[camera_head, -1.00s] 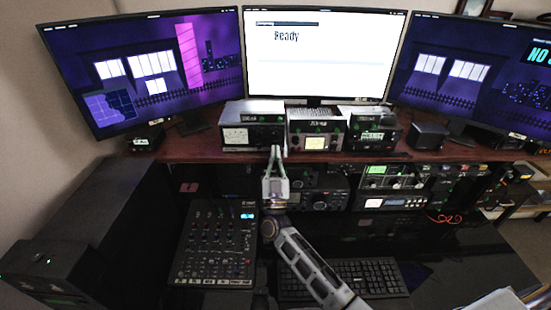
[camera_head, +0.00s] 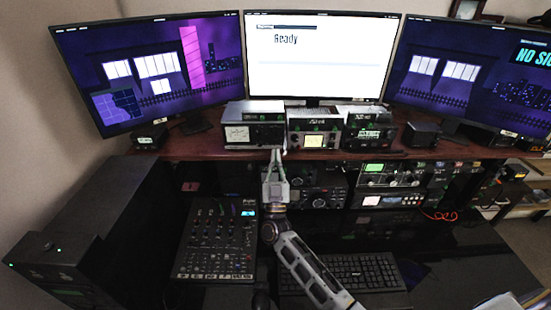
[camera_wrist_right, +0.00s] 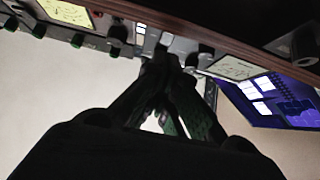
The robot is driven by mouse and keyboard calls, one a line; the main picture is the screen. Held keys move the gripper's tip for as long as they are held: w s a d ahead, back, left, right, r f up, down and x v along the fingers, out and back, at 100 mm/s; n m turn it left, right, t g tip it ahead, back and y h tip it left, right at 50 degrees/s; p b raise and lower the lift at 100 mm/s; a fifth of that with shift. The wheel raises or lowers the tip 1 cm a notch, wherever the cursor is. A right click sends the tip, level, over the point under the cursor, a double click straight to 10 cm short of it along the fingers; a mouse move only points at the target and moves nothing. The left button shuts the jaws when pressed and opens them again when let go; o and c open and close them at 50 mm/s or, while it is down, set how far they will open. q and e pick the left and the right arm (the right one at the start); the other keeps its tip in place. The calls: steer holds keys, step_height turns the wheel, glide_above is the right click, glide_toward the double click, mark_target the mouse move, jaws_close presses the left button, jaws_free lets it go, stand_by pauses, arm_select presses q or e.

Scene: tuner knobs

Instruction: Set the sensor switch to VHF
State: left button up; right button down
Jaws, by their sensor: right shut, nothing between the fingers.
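Three small tuner boxes stand side by side on the wooden shelf: a left one with a pale meter (camera_head: 237,134), a middle one with a lit yellowish display (camera_head: 313,141), and a right one (camera_head: 368,133). My right gripper (camera_head: 276,153) is shut and empty, its tips at the lower right front of the left tuner. In the right wrist view, which looks upside down, the fingertips (camera_wrist_right: 168,58) reach the panel edge between knobs; contact cannot be told. The sensor switch and its label cannot be made out. My left gripper is not in view.
Three monitors stand behind the tuners, the middle one (camera_head: 320,55) reading "Ready". Below the shelf edge (camera_head: 185,152) are several radio units (camera_head: 390,175), a mixer (camera_head: 215,240) and a keyboard (camera_head: 345,272). A black speaker box (camera_head: 421,134) stands right of the tuners.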

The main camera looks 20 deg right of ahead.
steer(key=b+v, duration=0.2)
steer(key=v, duration=0.8)
steer(key=shift+f+b, duration=0.4)
steer(key=shift+f, duration=0.2)
steer(key=shift+w, duration=0.15)
step_height(320, 180, up, 9)
steer(key=p, duration=0.9)
steer(key=shift+r+p, duration=0.55)
steer(key=shift+p, duration=0.05)
